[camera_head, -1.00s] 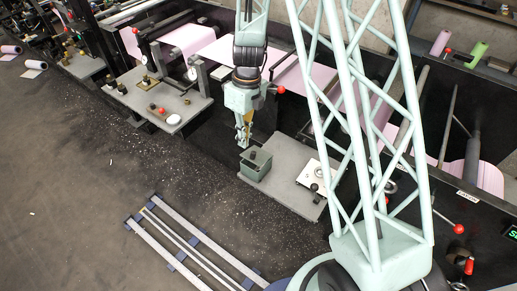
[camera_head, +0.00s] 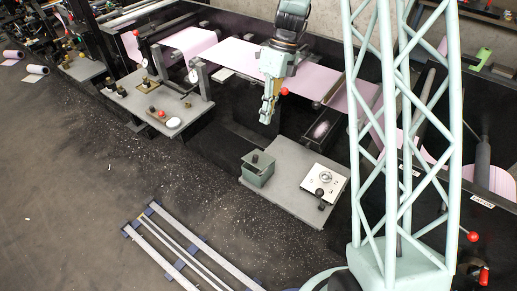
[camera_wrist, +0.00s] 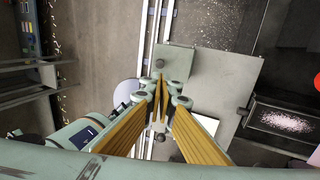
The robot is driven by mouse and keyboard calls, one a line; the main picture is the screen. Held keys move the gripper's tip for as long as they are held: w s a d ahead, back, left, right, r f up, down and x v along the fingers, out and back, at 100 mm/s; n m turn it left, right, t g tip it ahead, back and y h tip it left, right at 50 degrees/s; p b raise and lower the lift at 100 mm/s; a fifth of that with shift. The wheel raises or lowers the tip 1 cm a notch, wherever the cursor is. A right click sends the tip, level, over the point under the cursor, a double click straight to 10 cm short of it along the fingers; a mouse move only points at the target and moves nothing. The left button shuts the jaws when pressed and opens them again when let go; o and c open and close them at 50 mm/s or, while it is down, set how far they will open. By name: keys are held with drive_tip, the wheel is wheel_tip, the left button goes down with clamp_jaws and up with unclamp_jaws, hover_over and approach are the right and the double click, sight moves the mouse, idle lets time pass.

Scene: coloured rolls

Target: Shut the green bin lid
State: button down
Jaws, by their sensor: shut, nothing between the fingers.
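The green bin (camera_head: 257,175) is a small box at the left corner of the grey plate.
The grey plate (camera_head: 285,200) also holds a white dial panel (camera_head: 324,181) with a black knob. Pink web (camera_head: 240,57) and rollers run behind. A grey bench (camera_head: 160,100) with gauges stands left. Metal rails (camera_head: 180,245) lie on the floor in front.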

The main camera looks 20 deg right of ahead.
sight(256, 156)
drive_tip(key=shift+f, duration=0.1)
drive_tip(key=shift+b+x, duration=1)
drive_tip(key=shift+x, duration=5.95)
